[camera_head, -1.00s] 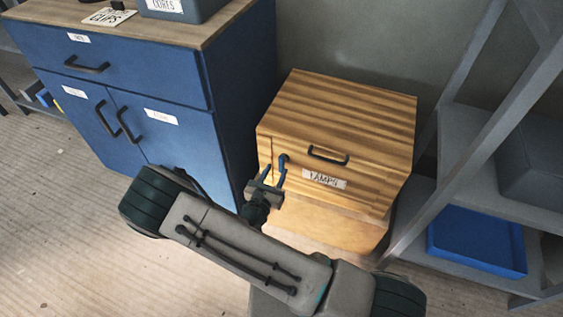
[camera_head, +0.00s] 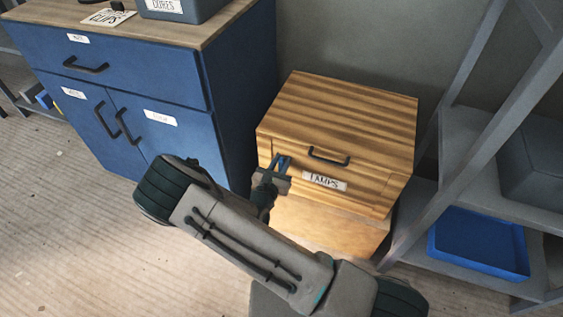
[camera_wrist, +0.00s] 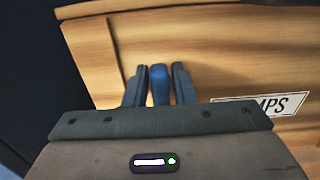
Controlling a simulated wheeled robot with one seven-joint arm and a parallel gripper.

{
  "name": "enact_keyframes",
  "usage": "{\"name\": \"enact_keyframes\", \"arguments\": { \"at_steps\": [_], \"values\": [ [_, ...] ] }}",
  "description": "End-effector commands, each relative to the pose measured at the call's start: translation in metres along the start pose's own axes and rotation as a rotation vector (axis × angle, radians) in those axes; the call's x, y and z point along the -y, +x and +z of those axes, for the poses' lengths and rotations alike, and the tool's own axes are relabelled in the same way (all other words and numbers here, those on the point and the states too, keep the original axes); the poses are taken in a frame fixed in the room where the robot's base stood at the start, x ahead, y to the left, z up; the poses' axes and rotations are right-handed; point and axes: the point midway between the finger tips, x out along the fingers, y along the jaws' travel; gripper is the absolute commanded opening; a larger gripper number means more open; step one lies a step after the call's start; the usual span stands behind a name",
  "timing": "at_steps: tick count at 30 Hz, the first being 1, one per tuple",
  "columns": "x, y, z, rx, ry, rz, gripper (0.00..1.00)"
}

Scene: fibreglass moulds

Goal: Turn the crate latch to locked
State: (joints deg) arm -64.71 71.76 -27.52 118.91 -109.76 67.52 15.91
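The blue latch (camera_wrist: 160,84) is at the left end of that panel. In the wrist view it points up the picture, between my two fingers. My gripper (camera_head: 280,162) is at the latch in the head view. In the wrist view my gripper (camera_wrist: 160,86) is closed in on both sides of it, with hardly any gap. In the head view the fingers mostly cover the latch, and its pivot is hidden.
A blue cabinet (camera_head: 150,135) stands close to the crate's left. A grey shelf rack (camera_head: 460,120) with a blue tray (camera_head: 478,243) stands to its right. A grey wall is behind. Open floor (camera_head: 60,220) lies at the lower left.

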Motion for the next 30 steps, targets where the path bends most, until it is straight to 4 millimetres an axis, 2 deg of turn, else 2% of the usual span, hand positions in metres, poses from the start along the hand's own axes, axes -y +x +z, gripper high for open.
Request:
{"name": "enact_keyframes", "arguments": {
  "at_steps": [11, 30],
  "values": [
    [0.002, -0.001, -0.001, -0.006, 0.105, -0.001, 0.00],
    [0.011, -0.002, -0.010, -0.015, 0.677, -0.001, 0.00]
  ]
}}
